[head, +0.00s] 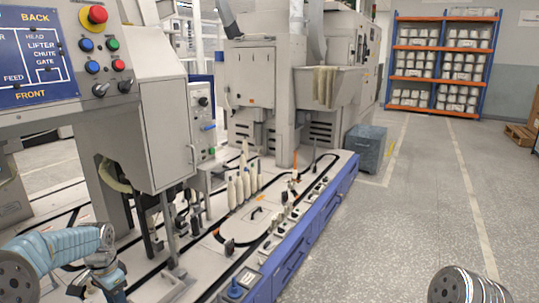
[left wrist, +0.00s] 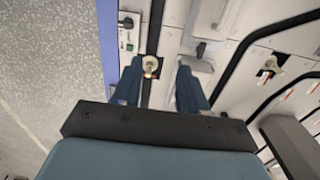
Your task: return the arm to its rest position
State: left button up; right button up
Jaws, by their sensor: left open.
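My left gripper (left wrist: 158,78) is open in the left wrist view, its two blue fingers apart with nothing held between them. Beyond the fingertips, a small pale peg-like part (left wrist: 150,64) with an orange mark shows on the machine deck; it appears apart from the fingers. In the head view my left arm (head: 60,248) is bent at the lower left, beside the machine's near end; its fingers cannot be made out clearly there. A part of my right arm (head: 460,287) shows at the bottom right edge; my right gripper is not in view.
The long machine deck (head: 196,262) with a black track and blue side panel (head: 312,217) runs away from me. Several pale bobbins (head: 240,186) stand on it. A control panel (head: 35,60) and grey housing (head: 160,130) rise above my left arm.

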pick_arm(q)
jog(key=s+d+f+n+h+b, duration=0.1)
jog(key=s+d+f+h+b, duration=0.15)
jog(key=d+f, duration=0.85)
jog(key=s+d+f+n+h+b, duration=0.1)
jog(key=s+d+f+n, duration=0.15)
jog(key=d+f, duration=0.8)
jog(key=s+d+f+n+b, duration=0.1)
jog(key=s+d+f+n, duration=0.1)
jog(key=s+d+f, duration=0.2)
jog(key=s+d+f+n+b, duration=0.1)
jog(key=s+d+f, duration=0.3)
jog(key=s, duration=0.9)
jog(key=d+n, duration=0.1)
jog(key=d, duration=0.2)
jog(key=shift+d+t, duration=0.4)
pick_arm(e)
jog(key=f, duration=0.2)
jog(key=d+f, duration=0.1)
jog(key=f, duration=0.2)
jog(key=shift+d+f, duration=0.15)
jog(key=shift+f, duration=0.1)
pick_arm(q)
jog(key=shift+f+h, duration=0.1)
jog(key=shift+h, duration=0.15)
